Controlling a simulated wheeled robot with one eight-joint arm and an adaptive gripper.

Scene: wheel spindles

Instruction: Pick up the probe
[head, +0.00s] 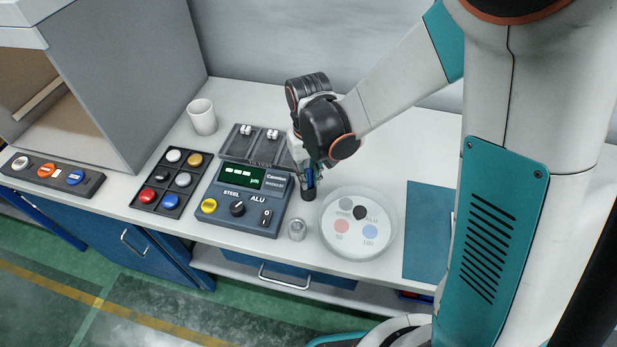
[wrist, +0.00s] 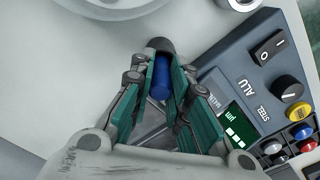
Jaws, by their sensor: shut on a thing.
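The probe (head: 309,184) has a blue body and a dark end, and it stands roughly upright at the right side of the gauge box (head: 241,200). My gripper (head: 310,172) comes down from above and is shut on the probe. In the wrist view the blue body of the probe (wrist: 161,84) lies between the two green-grey fingers of my gripper (wrist: 163,68), with the dark end just beyond the fingertips. My fingers hide part of the probe. I cannot tell whether its lower end touches the bench.
A small metal cylinder (head: 296,229) stands in front of the probe. A round pale dish with coloured discs (head: 331,245) is to the right, then a blue mat (head: 429,226). A button tray (head: 148,203), a white cup (head: 202,117) and a black tray (head: 236,140) are left and behind.

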